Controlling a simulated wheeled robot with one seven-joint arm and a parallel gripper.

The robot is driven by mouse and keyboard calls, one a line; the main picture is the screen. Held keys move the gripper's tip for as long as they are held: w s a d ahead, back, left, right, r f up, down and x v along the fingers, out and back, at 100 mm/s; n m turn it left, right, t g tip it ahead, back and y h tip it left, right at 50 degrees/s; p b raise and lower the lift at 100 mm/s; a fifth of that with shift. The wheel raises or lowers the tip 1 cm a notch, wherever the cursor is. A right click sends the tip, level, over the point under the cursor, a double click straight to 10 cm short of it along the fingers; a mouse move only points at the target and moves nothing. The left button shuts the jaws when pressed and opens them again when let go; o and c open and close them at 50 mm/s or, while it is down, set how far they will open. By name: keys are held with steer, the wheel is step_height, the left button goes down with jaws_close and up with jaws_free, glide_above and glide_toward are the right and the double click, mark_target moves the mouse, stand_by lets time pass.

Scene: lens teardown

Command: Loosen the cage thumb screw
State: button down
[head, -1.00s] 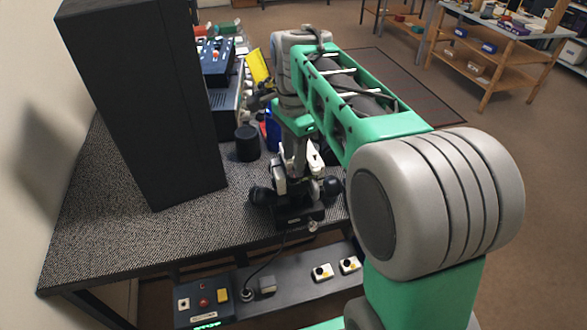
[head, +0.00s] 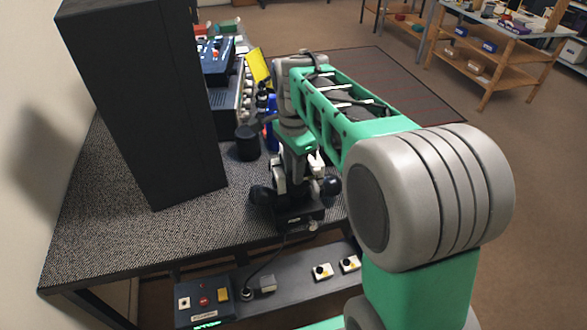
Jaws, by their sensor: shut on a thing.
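A dark fixture (head: 290,217) with a rounded black part on each side and a small label stands near the front edge of the speckled table (head: 110,240). My gripper (head: 296,182) points down over the middle of the fixture in the head view. It is shut on a small part there, in the place of the cage thumb screw. The fingertips and the screw are too small and too hidden by my wrist and the fixture to make out. A small silvery knob (head: 313,227) shows at the fixture's front right.
A tall black cabinet (head: 145,110) stands left of my arm. A black cylinder (head: 247,142), blue-fronted equipment and a yellow item (head: 258,67) are behind the fixture. A control panel (head: 205,300) with buttons sits below the front edge. The front left tabletop is clear.

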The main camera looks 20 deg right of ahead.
steer(key=shift+n, duration=0.3)
steer(key=n, duration=0.4)
steer(key=shift+p, duration=0.4)
steer(key=n, duration=0.4)
steer(key=shift+n, duration=0.4)
steer(key=n+p, duration=0.1)
steer(key=n, duration=0.3)
steer(key=shift+n, duration=2.2)
steer(key=c, duration=1.5)
jaws_free()
steer(key=shift+o, duration=0.2)
